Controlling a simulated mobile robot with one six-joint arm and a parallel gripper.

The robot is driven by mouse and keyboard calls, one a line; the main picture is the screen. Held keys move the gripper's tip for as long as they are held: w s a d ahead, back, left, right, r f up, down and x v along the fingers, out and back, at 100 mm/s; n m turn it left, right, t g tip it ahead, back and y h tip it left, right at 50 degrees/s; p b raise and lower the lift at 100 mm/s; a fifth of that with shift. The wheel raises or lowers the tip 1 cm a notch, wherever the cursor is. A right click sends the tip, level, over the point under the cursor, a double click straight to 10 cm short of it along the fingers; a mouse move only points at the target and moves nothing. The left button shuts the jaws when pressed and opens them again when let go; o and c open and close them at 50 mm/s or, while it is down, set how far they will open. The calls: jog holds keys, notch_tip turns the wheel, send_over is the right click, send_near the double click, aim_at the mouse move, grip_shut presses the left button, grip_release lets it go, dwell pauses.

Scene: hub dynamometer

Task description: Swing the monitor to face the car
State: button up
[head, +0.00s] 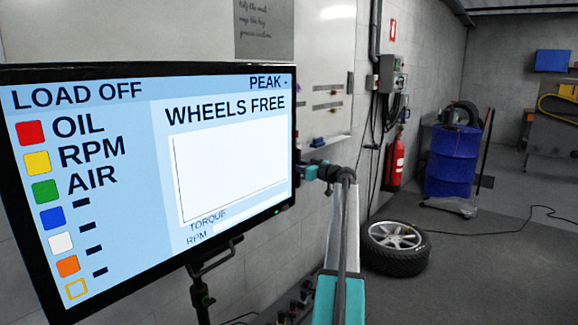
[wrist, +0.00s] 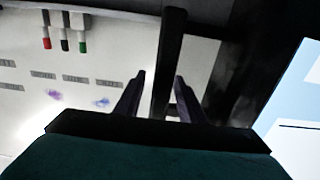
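The monitor (head: 150,185) fills the left of the head view, its lit screen facing me at an angle. It reads "LOAD OFF" and "WHEELS FREE". My gripper (head: 303,172) is at its right edge, with the arm reaching up from below. In the wrist view, the two fingers of my gripper (wrist: 160,75) stand apart with a dark upright bar (wrist: 170,45) between them. A gap shows between the left finger and the bar; contact on the right is unclear. Part of the monitor's screen (wrist: 300,105) shows at right. The car is not in view.
A black bracket and stand (head: 203,285) are under the monitor. A whiteboard (head: 325,70) hangs on the wall behind. A loose wheel (head: 395,245) lies on the floor to the right. A blue drum (head: 452,160) and a red extinguisher (head: 395,160) stand farther back. Floor at lower right is mostly clear.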

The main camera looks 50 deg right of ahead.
jog(key=s+b, duration=0.2)
jog(key=s, duration=1.1)
dwell(0.5)
